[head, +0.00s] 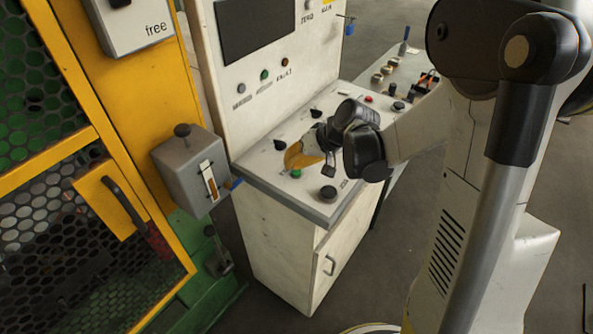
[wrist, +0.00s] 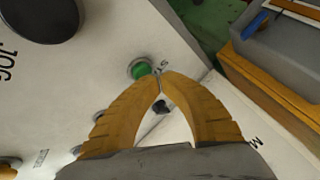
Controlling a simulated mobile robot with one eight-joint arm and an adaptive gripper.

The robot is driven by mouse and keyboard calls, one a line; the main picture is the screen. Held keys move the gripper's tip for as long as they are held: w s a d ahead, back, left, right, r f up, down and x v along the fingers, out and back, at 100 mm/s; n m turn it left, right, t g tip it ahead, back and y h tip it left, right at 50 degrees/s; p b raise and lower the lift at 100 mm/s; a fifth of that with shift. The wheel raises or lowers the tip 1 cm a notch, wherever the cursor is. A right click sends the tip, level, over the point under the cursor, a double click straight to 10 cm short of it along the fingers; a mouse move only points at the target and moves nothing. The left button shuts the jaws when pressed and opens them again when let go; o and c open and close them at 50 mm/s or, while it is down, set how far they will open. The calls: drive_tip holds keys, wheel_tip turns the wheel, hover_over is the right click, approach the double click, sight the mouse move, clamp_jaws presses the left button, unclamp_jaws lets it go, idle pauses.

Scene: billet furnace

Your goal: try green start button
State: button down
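The green start button (head: 296,173) sits on the sloped white console top, near its front edge. In the wrist view it is a green cap (wrist: 140,70) in a metal ring, beside a partly covered label that begins "ST". My gripper (head: 289,165) is over the console just behind the button. In the wrist view its two yellow fingers meet at the tips (wrist: 160,75), shut with nothing between them. The tips appear just right of the button's ring. I cannot tell whether they touch the button or hover above it.
A large black button (head: 327,192) marked JOG in the wrist view stands nearby, with black switches (head: 279,144) behind. The upright panel (head: 280,75) rises at the back. A grey lever box (head: 190,165) and yellow mesh fence (head: 170,80) stand left.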

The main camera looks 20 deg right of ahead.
sight(292, 170)
drive_tip(key=shift+f+b, duration=0.4)
drive_tip(key=shift+f, duration=0.05)
idle(0.3)
drive_tip(key=shift+r, duration=0.1)
drive_tip(key=shift+r+p, duration=0.6)
drive_tip(key=shift+r, duration=0.15)
drive_tip(key=shift+r+p, duration=1.95)
drive_tip(key=shift+r, duration=0.65)
